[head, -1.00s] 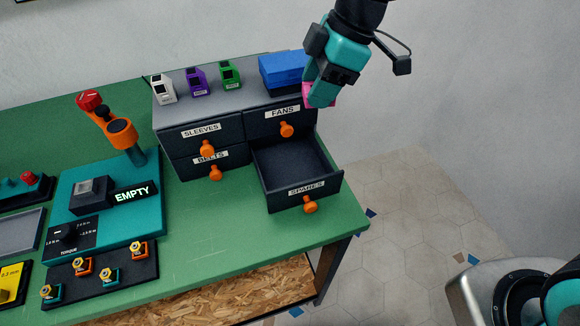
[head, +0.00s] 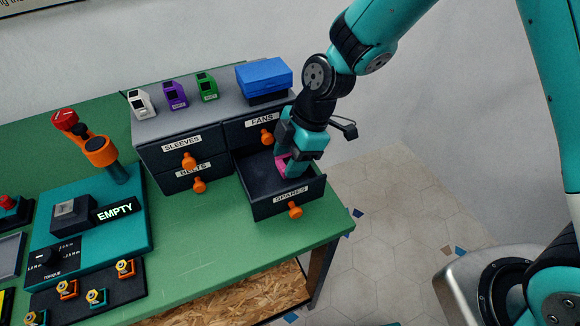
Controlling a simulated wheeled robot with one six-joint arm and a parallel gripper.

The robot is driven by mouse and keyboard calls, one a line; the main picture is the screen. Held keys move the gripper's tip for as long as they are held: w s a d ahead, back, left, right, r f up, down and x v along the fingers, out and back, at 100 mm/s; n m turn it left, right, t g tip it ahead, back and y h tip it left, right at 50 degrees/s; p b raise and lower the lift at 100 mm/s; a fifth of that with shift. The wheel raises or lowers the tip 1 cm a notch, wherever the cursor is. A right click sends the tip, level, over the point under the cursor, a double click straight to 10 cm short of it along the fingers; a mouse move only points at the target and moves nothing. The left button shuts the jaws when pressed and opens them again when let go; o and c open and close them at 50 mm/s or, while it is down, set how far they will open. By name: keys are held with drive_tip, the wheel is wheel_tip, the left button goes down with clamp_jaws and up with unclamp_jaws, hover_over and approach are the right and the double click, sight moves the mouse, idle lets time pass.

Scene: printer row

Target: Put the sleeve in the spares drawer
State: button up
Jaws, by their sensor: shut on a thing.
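The spares drawer (head: 291,206) is pulled open at the lower right of the dark drawer unit, and its visible floor looks bare. My gripper (head: 285,168) points down into this drawer and is shut on a pink sleeve (head: 281,165). Only a small part of the sleeve shows between the fingers, at the drawer's inside. Whether it touches the drawer floor I cannot tell. White, purple (head: 175,96) and green sleeve-like pieces stand on top of the unit.
The fans drawer (head: 240,134), sleeves drawer (head: 160,156) and belts drawer (head: 178,181) are shut. A blue box (head: 264,75) sits on top of the unit. A teal fixture marked EMPTY (head: 135,240) stands left on the green bench (head: 215,245).

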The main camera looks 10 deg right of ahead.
sight(284, 181)
drive_tip(key=shift+f, duration=1.75)
drive_tip(key=shift+f, duration=0.15)
drive_tip(key=o, duration=0.9)
